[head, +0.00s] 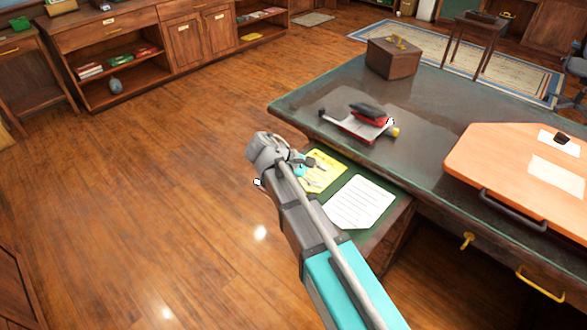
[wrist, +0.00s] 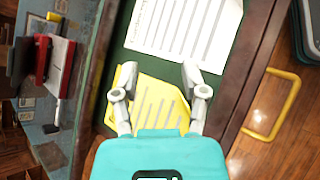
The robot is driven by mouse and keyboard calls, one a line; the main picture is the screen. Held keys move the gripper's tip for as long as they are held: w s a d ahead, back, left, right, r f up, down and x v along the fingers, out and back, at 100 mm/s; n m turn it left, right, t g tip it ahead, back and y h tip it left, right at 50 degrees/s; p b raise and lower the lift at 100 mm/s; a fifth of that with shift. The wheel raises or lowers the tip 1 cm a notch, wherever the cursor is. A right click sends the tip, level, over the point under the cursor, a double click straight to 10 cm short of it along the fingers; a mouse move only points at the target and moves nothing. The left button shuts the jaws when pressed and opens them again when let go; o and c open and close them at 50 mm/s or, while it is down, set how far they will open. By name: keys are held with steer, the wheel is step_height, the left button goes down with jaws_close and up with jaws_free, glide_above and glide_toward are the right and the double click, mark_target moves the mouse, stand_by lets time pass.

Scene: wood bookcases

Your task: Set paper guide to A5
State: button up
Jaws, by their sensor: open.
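A red and black hole punch (head: 368,115) with a pale base and a yellow knob (head: 396,132) stands on the dark desk top. It looks like the part bearing the paper guide, but no size marks are legible. In the wrist view the punch (wrist: 58,62) is at the left edge, turned sideways, with its yellow knob (wrist: 54,17) at the top. My gripper (wrist: 159,74) is open and empty, its grey fingers apart above a yellow sheet (wrist: 160,100). It is in front of the desk edge, well to the side of the punch.
A pulled-out green-lined drawer or leaf (head: 378,228) holds the yellow sheet and a white printed sheet (head: 358,203). A wooden box (head: 392,62) stands on the desk's far corner. An orange board (head: 500,175) lies at the right. The floor at left is clear.

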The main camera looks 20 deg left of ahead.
steer(key=s+d+r+m+g+y+p, duration=0.2)
steer(key=d+r+m+y+p, duration=0.3)
steer(key=d+r+p, duration=0.7)
steer(key=s+d+r+m+g+y+p, duration=0.2)
steer(key=d+r+m+y+p, duration=0.3)
steer(key=d+r+m+p, duration=0.5)
steer(key=d+r+p, duration=0.3)
steer(key=d+p, duration=0.6)
steer(key=d, duration=0.1)
steer(key=shift+d+r+p, duration=0.2)
steer(key=shift+d+p, duration=0.15)
steer(key=shift+p, duration=0.05)
steer(key=shift+d, duration=0.1)
